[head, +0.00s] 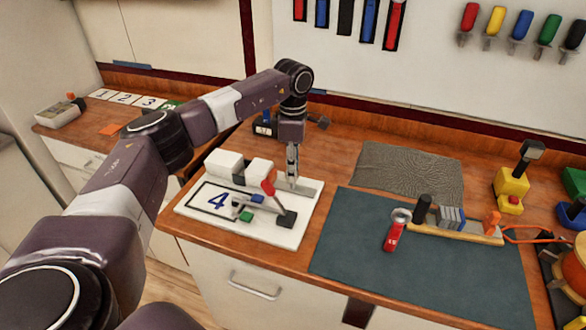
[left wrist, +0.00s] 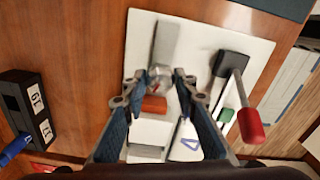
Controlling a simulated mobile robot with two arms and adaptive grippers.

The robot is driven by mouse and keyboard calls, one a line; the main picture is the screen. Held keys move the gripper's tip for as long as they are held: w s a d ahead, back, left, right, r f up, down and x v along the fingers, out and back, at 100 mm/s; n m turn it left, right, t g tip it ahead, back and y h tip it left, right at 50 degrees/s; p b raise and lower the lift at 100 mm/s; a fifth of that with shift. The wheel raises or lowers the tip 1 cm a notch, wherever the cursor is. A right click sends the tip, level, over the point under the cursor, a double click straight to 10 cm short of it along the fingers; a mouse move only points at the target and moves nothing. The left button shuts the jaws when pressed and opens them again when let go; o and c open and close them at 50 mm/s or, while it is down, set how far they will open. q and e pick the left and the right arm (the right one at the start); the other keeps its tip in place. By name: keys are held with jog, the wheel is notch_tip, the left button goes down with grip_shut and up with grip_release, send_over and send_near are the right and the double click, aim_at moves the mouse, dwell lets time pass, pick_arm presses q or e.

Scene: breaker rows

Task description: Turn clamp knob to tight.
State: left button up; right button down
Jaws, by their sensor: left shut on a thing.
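My left gripper (head: 292,180) reaches down over the back right part of a white board (head: 190,207) marked with a 4. In the left wrist view its two fingers close on a small silvery, roundish part, which I take to be the clamp knob (left wrist: 160,77). A grey metal bar (left wrist: 166,40) lies beyond it, and an orange-red block (left wrist: 154,104) sits just on the near side. The fingers hide the knob in the head view, and its marking cannot be read. My right gripper is not in view.
A red-handled lever (head: 268,187) with a dark base (head: 286,218) stands close beside the gripper. White blocks (head: 224,162) sit at the board's back left. A dark mat (head: 420,265) holding tools lies to the right. A black numbered box (left wrist: 28,108) stands beside the board.

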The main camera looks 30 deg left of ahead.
pick_arm(q)
jog(key=shift+w+r+m, duration=0.1)
jog(key=shift+m, duration=0.9)
jog(key=o, duration=1.2)
jog(key=shift+c, duration=0.2)
notch_tip(320, 180, up, 12)
